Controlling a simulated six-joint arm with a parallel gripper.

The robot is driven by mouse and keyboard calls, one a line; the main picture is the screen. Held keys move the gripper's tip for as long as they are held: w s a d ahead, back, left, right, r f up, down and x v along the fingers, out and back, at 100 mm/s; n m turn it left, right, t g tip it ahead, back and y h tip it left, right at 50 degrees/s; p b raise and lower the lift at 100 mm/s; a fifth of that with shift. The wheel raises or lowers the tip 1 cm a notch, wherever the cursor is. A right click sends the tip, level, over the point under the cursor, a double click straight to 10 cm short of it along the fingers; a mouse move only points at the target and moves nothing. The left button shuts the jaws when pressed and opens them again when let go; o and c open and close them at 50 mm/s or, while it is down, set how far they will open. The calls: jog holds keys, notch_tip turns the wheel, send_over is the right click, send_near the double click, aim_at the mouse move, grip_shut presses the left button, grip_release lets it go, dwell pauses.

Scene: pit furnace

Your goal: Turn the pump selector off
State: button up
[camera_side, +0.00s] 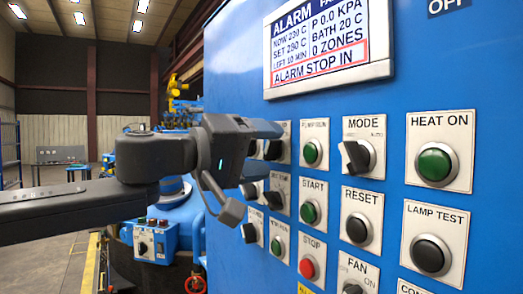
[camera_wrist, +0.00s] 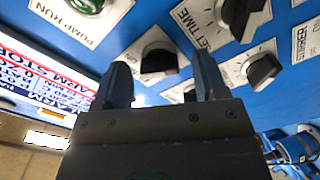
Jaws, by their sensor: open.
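A black selector knob (camera_wrist: 158,56) on a white plate shows between my gripper's fingers in the wrist view. It sits beside the green PUMP RUN lamp (camera_wrist: 88,4), so it looks like the pump selector. My fingers cover most of its legend, and I cannot read its setting. In the side view the knob (camera_side: 274,150) is partly hidden behind my gripper, left of the PUMP RUN lamp (camera_side: 312,152). My gripper (camera_wrist: 160,68) is open and empty, with one finger on each side of the knob in the picture. I cannot tell whether either finger touches it.
The SET TIME dial (camera_wrist: 243,14) and another black knob (camera_wrist: 262,70) stick out close to my right finger. The blue panel (camera_side: 235,60) carries a MODE selector (camera_side: 356,156), several buttons and an alarm display (camera_side: 320,45). Open floor (camera_side: 60,240) lies left of it.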

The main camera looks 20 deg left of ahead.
jog(key=c, duration=0.9)
jog(key=shift+n, duration=0.4)
jog(key=n, duration=0.5)
jog(key=shift+n, duration=0.3)
jog(key=n, duration=0.5)
jog(key=shift+n, duration=0.4)
